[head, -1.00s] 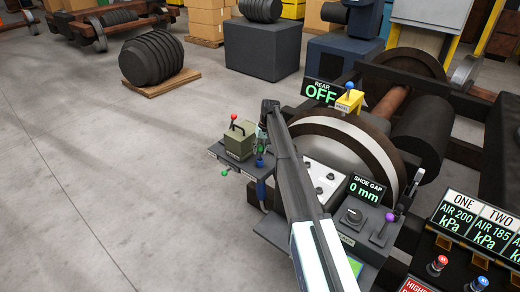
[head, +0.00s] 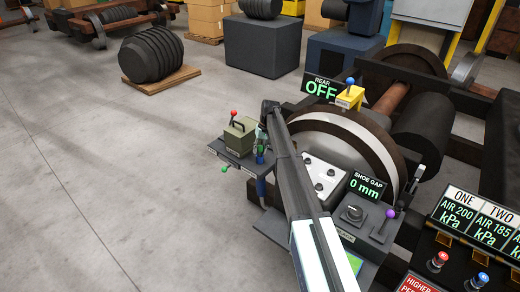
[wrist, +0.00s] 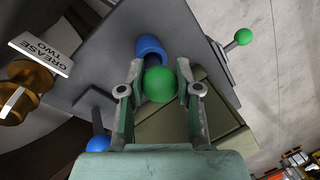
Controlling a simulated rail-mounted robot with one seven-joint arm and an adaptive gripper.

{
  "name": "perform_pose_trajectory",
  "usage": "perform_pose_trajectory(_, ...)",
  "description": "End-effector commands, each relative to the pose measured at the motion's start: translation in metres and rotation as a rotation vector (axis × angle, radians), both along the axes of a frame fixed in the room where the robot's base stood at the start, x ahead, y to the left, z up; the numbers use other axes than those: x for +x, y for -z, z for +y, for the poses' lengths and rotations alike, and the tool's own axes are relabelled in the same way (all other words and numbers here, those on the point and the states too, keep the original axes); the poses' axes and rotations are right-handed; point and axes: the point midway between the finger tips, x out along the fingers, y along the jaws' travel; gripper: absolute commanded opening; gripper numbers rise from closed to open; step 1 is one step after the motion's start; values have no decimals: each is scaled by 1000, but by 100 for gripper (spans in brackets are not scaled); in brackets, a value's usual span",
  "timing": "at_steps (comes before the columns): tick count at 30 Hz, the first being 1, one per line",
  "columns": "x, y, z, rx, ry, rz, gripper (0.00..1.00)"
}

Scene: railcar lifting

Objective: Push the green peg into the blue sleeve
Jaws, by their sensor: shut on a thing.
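In the wrist view a green ball-topped peg (wrist: 160,84) sits between my two gripper fingers, which are shut on it. The blue sleeve (wrist: 150,47) is just beyond the green ball, with a dark shaft showing between them. I cannot tell how far the peg sits in the sleeve. In the head view my gripper (head: 261,148) is over the right side of the small grey shelf, beside the olive box. The fingers and peg are small and partly hidden by my arm there.
The olive box (head: 239,137) has a red-knobbed lever. Another green knob (head: 224,169) sticks out from the shelf's front; it also shows in the wrist view (wrist: 243,37). A blue knob (wrist: 98,144) and a brass fitting (wrist: 27,90) are close by. The floor at left is clear.

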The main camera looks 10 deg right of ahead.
Motion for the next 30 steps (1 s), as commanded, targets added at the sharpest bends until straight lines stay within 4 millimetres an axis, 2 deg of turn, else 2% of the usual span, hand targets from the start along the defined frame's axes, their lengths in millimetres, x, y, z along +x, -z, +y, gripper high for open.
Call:
perform_pose_trajectory(8,0,6,0,0,0,0,0)
perform_pose_trajectory(9,0,6,0,0,0,0,40)
perform_pose_trajectory(11,0,6,0,0,0,0,61)
perform_pose_trajectory(23,0,3,-1,0,0,-1,62)
perform_pose_trajectory(30,1,-27,-7,0,0,-2,62)
